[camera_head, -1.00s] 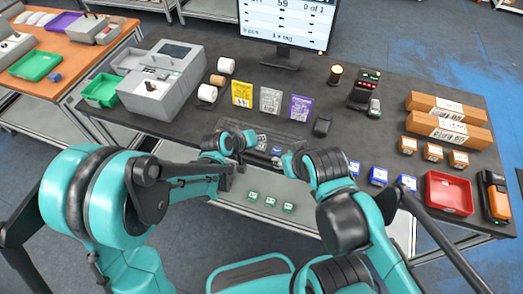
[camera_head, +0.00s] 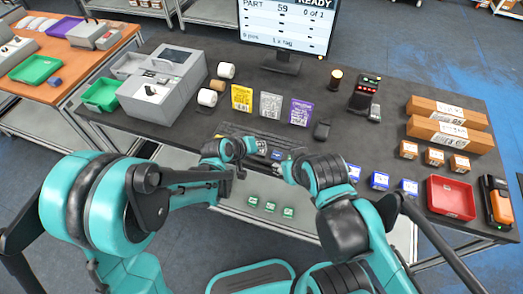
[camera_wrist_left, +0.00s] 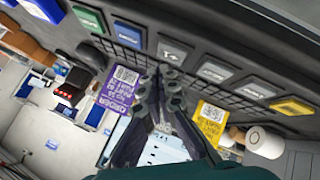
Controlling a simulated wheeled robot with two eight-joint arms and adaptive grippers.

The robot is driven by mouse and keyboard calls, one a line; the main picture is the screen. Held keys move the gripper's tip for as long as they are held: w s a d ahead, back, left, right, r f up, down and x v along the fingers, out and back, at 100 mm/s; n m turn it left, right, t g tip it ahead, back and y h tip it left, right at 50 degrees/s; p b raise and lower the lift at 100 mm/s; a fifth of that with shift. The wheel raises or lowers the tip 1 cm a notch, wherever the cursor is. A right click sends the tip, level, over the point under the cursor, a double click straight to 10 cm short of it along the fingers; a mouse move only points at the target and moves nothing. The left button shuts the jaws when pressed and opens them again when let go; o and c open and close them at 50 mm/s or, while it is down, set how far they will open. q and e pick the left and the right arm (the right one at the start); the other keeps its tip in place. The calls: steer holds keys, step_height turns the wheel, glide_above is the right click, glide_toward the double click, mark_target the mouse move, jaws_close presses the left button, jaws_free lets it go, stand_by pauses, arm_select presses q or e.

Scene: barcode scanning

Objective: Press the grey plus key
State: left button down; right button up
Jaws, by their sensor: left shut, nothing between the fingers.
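The grey plus key (camera_wrist_left: 175,52), marked with a plus sign, sits in a row of coloured keys in the left wrist view. My left gripper (camera_wrist_left: 168,72) is shut and empty, with its fingertips close to that key. I cannot tell whether they touch it. In the head view my left gripper (camera_head: 260,148) is over the dark keyboard (camera_head: 235,130) and hides much of the key row. My right gripper (camera_head: 281,168) is beside it, near the keyboard's right end. Its fingers are too small to read.
Beyond the keyboard stand yellow (camera_head: 241,97), grey (camera_head: 270,104) and purple (camera_head: 300,111) barcode cards and a monitor (camera_head: 287,25). A black mouse (camera_head: 322,130) lies to the right. Green boxes (camera_head: 270,206) are at the near side.

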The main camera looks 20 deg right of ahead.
arm_select(q)
steer(key=shift+f, duration=0.15)
stand_by(0.4)
steer(key=shift+f+b, duration=0.25)
steer(key=shift+b, duration=0.25)
steer(key=shift+f+b, duration=0.45)
stand_by(0.4)
steer(key=shift+r, duration=0.15)
steer(key=shift+r+p, duration=0.6)
steer(key=shift+r, duration=0.1)
steer(key=shift+r, duration=0.1)
step_height(320, 180, up, 5)
steer(key=p, duration=0.3)
steer(key=shift+p, duration=0.35)
